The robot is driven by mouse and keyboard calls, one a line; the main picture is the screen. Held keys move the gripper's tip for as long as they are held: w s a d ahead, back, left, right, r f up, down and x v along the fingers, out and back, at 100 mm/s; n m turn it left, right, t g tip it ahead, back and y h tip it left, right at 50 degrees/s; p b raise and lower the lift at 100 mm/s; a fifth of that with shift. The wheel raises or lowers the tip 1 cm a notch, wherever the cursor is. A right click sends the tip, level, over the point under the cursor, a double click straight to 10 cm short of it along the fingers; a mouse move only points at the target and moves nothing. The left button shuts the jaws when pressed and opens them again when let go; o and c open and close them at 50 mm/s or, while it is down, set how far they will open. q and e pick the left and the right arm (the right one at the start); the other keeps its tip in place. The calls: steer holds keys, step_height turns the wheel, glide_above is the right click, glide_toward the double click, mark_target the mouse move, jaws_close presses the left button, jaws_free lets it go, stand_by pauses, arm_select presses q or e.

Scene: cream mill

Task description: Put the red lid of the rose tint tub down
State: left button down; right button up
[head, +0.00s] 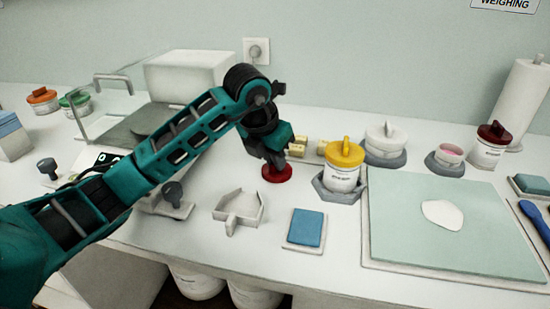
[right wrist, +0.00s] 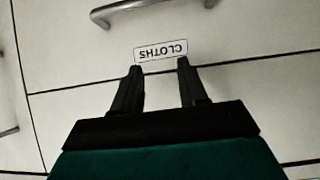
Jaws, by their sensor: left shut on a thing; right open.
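The red lid (head: 277,174) is a round disc at the middle of the counter in the head view. My left gripper (head: 276,163) points down and is shut on it, hiding its top. The lid is at or very near the counter surface; I cannot tell if it touches. A small open tub with pink contents (head: 450,154), apparently the rose tint tub, stands in a grey holder (head: 444,168) to the right.
A yellow-lidded tub (head: 344,174) stands in a grey holder right of the lid. A shallow white tray (head: 238,212) and a blue pad (head: 305,228) lie in front. Small yellowish blocks (head: 298,147) are behind. A pale green mat (head: 450,240) fills the right.

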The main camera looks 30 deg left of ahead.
arm_select(q)
steer(key=shift+f, duration=0.2)
steer(key=c, duration=1.2)
jaws_free()
steer(key=shift+r, duration=0.1)
steer(key=p+v, duration=0.1)
steer(key=v, duration=1.1)
steer(key=shift+r, duration=0.15)
steer(key=shift+s, duration=0.15)
